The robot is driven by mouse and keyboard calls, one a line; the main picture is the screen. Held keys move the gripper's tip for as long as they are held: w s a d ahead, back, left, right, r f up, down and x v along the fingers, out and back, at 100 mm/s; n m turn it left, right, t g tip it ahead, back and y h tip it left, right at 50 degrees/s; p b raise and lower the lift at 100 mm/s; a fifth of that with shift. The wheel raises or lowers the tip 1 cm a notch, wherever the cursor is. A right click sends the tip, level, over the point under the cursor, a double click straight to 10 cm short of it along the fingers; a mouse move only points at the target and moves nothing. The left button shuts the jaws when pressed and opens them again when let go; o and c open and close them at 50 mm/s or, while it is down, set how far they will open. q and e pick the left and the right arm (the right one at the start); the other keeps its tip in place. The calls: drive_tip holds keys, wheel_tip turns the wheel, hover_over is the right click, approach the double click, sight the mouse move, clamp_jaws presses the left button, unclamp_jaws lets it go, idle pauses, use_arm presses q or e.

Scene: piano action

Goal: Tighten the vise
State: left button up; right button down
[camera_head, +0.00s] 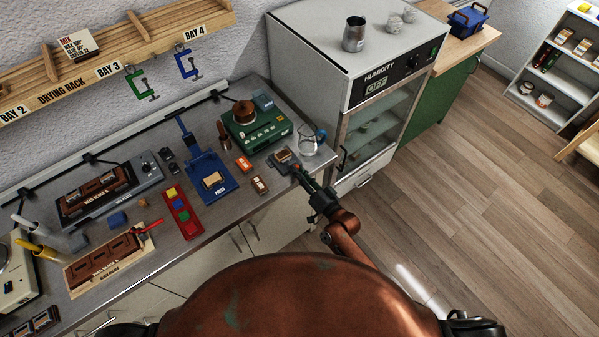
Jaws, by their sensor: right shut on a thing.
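A small grey vise (283,156) stands near the bench's front edge, at the right end, with a brown block between its jaws. My right gripper (298,172) reaches it from the front right. It is shut at the vise's near side, on what looks like its handle. The fingers hide most of that handle, and the gap between the jaws and the block is too small to judge. My left gripper is not in view.
A glass beaker (310,139) stands close to the right of the vise. A green device (256,128) is behind it. The humidity cabinet (335,75) rises behind.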

idle(0.4)
drive_tip(key=c, duration=1.7)
unclamp_jaws()
